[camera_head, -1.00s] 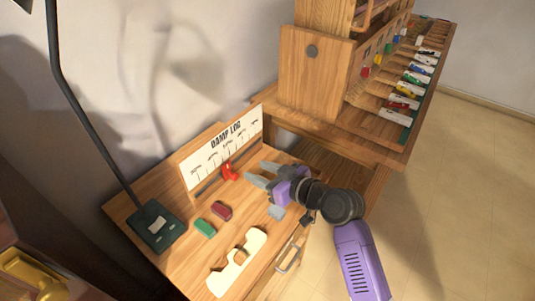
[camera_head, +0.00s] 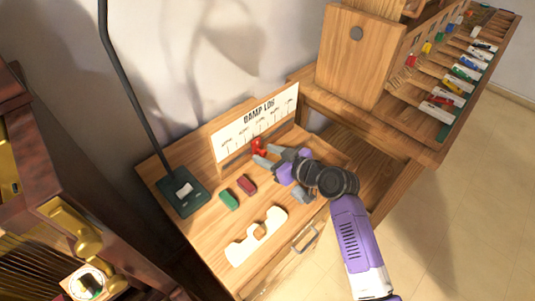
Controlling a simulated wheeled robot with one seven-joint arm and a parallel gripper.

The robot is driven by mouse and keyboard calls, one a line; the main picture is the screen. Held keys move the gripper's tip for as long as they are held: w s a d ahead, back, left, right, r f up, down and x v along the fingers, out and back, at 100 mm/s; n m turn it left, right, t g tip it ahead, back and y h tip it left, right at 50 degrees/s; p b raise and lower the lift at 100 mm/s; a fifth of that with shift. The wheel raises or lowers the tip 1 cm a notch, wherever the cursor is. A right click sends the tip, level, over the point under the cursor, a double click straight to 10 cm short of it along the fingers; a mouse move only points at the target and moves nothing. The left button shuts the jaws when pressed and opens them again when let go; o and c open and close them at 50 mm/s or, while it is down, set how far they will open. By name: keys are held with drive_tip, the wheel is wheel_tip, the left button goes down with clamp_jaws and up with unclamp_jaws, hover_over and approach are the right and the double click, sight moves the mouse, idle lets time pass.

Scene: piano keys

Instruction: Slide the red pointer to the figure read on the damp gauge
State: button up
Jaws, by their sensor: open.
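The red pointer (camera_head: 259,145) sits on the slot below the white DAMP LOG scale (camera_head: 257,117), near the middle of its length. The scale's figures are too small to read. My gripper (camera_head: 258,156) is open, with its grey fingertips close to the pointer on its right and front side. I cannot tell whether they touch it. A round white dial (camera_head: 88,283) shows at the lower left in the dark wooden piano case; it may be the damp gauge, and its reading cannot be made out.
A green block (camera_head: 229,200) and a dark red block (camera_head: 246,185) lie on the desk (camera_head: 205,232). A cream notched piece (camera_head: 245,250) lies at the front. A lamp base (camera_head: 183,193) stands at left. A wooden rack with key pieces (camera_head: 440,100) is at upper right.

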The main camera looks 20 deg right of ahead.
clamp_jaws()
idle(1.4)
